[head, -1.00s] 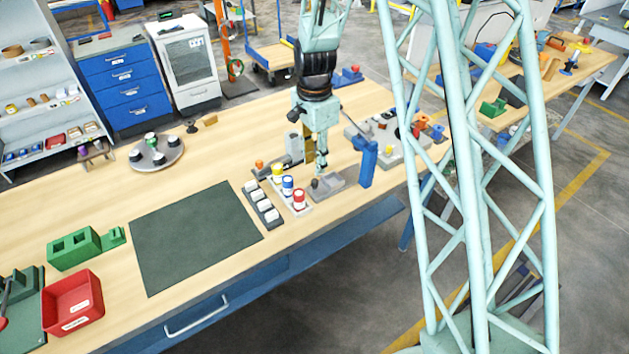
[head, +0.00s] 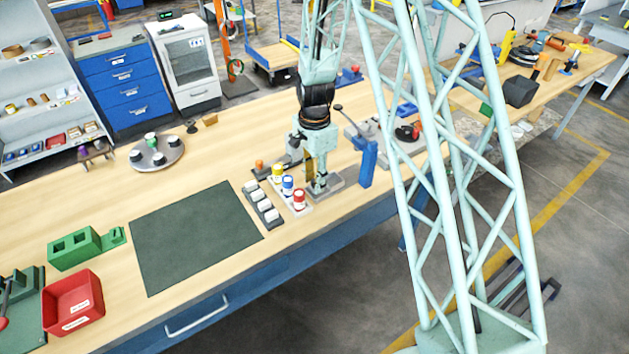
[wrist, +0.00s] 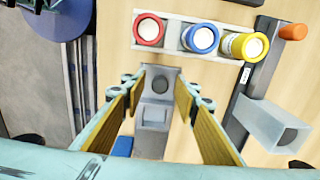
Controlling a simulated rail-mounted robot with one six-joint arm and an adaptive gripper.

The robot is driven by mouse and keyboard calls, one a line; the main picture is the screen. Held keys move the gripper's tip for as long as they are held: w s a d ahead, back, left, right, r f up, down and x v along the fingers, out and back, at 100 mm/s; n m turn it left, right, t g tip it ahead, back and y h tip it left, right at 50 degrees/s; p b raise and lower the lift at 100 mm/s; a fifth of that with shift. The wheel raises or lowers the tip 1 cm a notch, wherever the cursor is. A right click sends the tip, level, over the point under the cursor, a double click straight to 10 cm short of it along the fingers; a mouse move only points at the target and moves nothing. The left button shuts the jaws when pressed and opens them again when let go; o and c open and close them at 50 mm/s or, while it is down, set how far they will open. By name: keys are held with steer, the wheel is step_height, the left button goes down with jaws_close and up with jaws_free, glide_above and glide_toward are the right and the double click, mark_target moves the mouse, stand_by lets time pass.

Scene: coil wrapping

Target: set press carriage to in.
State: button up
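The press has a blue upright (head: 367,160) with a dark lever on top. Its grey base (head: 335,184) lies on the bench to the left of the upright. My gripper (head: 319,184) points down over this base. In the wrist view the open gripper (wrist: 162,82) has its fingertips on either side of a grey part with a dark round top (wrist: 159,84), which appears to be the carriage. Gaps show between this part and both fingers. In the head view my gripper hides most of the carriage, so its position along the base is hard to tell.
Red (wrist: 149,29), blue (wrist: 202,38) and yellow (wrist: 244,46) spools stand in a rack close by. A grey fixture with a clear block (wrist: 268,122) is at the right in the wrist view. A dark green mat (head: 195,236) lies clear to the left.

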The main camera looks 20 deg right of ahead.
steer(key=shift+f, duration=0.1)
jaws_close()
stand_by(0.3)
